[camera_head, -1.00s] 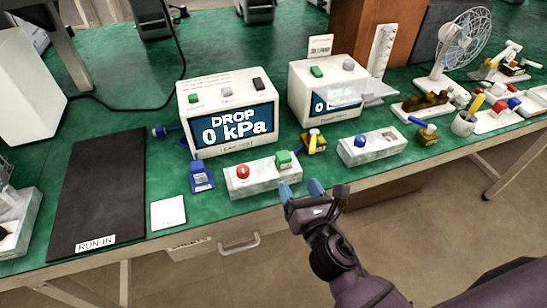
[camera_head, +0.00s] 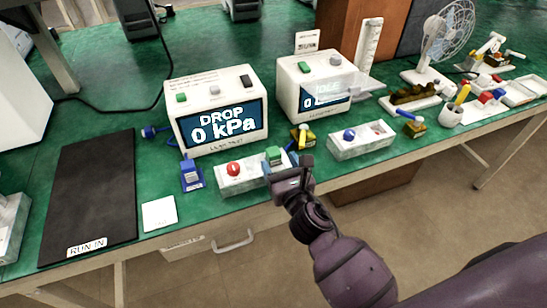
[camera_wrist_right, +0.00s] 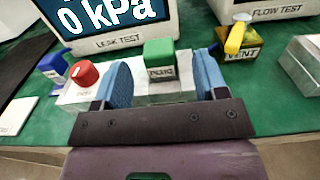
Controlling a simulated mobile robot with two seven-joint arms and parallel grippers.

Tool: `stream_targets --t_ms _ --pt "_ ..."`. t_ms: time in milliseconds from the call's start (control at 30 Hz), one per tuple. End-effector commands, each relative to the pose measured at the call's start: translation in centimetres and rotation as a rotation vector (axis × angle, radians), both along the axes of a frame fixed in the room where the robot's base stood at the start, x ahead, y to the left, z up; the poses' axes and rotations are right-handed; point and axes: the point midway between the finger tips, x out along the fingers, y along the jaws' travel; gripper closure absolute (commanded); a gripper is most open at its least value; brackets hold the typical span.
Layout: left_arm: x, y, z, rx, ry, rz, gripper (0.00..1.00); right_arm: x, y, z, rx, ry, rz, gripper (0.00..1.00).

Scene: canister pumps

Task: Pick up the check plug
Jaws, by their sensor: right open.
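A green-topped block (camera_head: 273,155) with a small pale label stands on the right end of a pale grey holder (camera_head: 231,188). I take it to be the check plug, but its label is too blurred to read surely. In the right wrist view the green-topped block (camera_wrist_right: 159,51) shows between and beyond the two blue fingers of my right gripper (camera_wrist_right: 163,84). The right gripper (camera_head: 285,168) is open and empty at the holder's right end, with no clear contact. A red knob (camera_wrist_right: 84,73) sits on the holder's left part. My left gripper is not in view.
The leak test box (camera_head: 217,112) stands behind the holder. A blue block (camera_head: 191,175) is to its left, a yellow-handled vent piece (camera_head: 303,137) to its right. Another pale holder (camera_head: 361,140) lies further right. The table's front edge is close.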

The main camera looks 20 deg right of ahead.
Motion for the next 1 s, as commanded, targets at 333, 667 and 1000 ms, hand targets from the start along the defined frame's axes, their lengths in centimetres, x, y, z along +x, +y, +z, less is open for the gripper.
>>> stream_targets --t_ms 333,667,1000 --pt "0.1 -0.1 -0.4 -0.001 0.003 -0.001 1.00 4.0 0.2 0.0 0.001 0.001 0.000 0.34" --pt "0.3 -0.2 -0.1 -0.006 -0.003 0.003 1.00 4.3 0.3 0.0 0.002 0.000 0.000 0.39" --pt "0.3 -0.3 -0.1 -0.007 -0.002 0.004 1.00 4.2 0.3 0.0 0.002 0.000 0.001 0.89"
